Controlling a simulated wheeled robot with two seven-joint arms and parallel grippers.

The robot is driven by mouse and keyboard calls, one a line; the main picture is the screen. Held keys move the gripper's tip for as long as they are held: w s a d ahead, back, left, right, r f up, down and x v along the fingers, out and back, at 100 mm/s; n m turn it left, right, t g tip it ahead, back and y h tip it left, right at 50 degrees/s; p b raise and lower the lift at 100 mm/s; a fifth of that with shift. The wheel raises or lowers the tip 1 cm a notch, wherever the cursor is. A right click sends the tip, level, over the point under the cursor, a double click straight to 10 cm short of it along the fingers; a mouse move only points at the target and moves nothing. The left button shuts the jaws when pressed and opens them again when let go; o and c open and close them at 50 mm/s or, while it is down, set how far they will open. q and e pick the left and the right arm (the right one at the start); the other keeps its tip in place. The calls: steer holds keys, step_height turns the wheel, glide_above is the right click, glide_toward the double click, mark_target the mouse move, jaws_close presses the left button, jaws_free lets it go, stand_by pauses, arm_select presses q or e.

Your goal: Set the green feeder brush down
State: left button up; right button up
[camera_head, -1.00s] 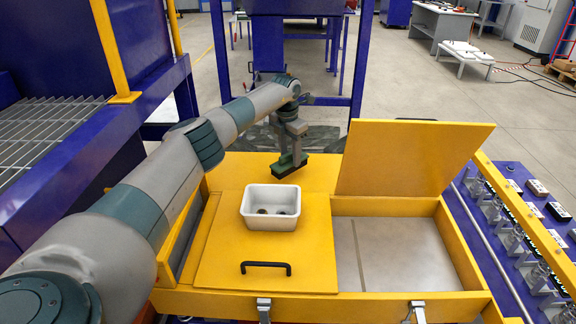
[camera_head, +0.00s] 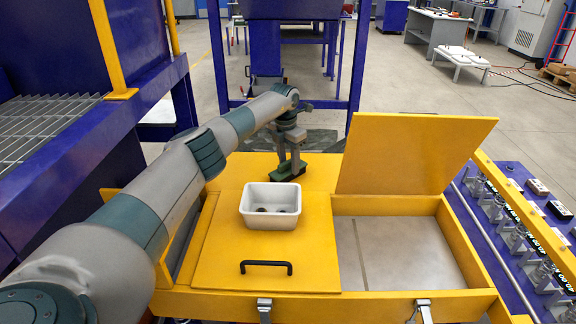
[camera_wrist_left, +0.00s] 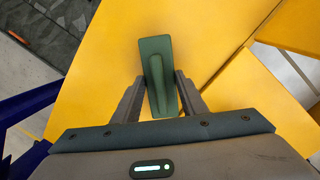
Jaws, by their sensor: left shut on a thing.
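The green feeder brush (camera_head: 289,173) is at the end of my left arm, over the back of the yellow box top (camera_head: 322,172), behind a white bin. My left gripper (camera_head: 289,160) points down and is shut on it. In the left wrist view the brush (camera_wrist_left: 156,62) is a long green block with a raised ridge, between the two grey fingers (camera_wrist_left: 160,84) with yellow surface behind it. The brush is at or just above the yellow top; I cannot tell whether it touches. My right gripper is not in view.
The white bin (camera_head: 270,219) with small dark items stands on a yellow lid with a black handle (camera_head: 266,267). To the right are an open compartment (camera_head: 400,253) and a raised yellow lid (camera_head: 410,155). A blue rail with several clamps (camera_head: 520,225) runs along the right.

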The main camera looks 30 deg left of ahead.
mark_target(287, 162)
arm_select(q)
steer(key=shift+f, duration=0.1)
stand_by(0.3)
steer(key=o, duration=1.2)
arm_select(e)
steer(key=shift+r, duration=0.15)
arm_select(q)
steer(key=shift+r, duration=0.75)
step_height(287, 162, up, 11)
steer(key=s, duration=0.1)
steer(key=shift+s+f+b, duration=0.15)
steer(key=shift+s+b, duration=0.1)
steer(key=shift+b, duration=0.05)
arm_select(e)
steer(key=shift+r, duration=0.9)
arm_select(q)
steer(key=shift+d, duration=0.1)
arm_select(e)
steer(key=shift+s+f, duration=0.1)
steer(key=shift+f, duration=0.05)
